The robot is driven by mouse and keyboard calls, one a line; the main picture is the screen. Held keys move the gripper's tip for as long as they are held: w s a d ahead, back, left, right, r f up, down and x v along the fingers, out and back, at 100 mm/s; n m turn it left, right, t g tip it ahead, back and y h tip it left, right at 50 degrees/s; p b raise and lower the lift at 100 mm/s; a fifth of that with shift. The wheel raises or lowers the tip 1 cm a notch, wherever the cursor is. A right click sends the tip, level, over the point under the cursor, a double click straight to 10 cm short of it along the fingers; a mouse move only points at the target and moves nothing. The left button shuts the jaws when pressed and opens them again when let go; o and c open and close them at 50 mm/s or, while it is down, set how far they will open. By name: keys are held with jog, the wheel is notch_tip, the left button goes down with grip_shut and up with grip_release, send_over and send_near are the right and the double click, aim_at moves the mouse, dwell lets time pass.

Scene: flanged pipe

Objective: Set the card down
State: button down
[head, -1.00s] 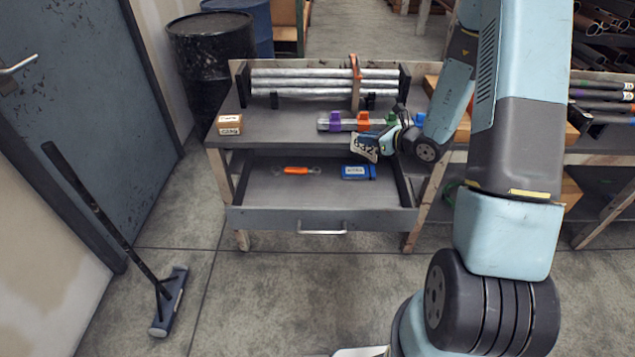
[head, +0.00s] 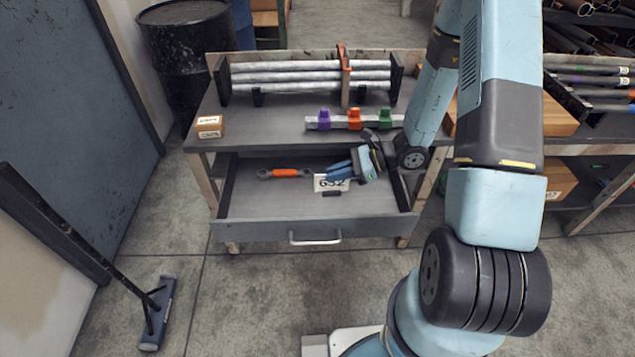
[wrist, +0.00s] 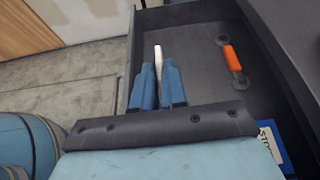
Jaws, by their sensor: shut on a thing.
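A white card (head: 328,185) marked 632 hangs from my gripper (head: 334,172) over the open drawer (head: 262,200). My gripper is shut on the card. In the wrist view the card (wrist: 158,55) shows edge-on as a thin pale strip between the two blue fingers of my gripper (wrist: 159,68). The drawer (wrist: 200,72) is below and around it there. I cannot tell whether the card's lower edge touches the drawer floor.
An orange-handled wrench (head: 285,173) lies at the drawer's left; it also shows in the wrist view (wrist: 231,58). A blue labelled item (wrist: 272,145) lies in the drawer. A small box (head: 209,127) and a bar with coloured clamps (head: 354,120) are on the bench above.

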jog(key=shift+w+a+f, duration=0.85)
jog(key=shift+w+f, duration=0.3)
jog(key=shift+f, duration=0.6)
jog(key=shift+w+a+f, duration=0.85)
jog(key=shift+w+f, duration=0.35)
jog(key=shift+f, duration=0.6)
jog(key=shift+w+a+f, duration=0.85)
jog(key=shift+w+f, duration=0.3)
jog(key=shift+f, duration=0.6)
jog(key=c, duration=1.2)
grip_release()
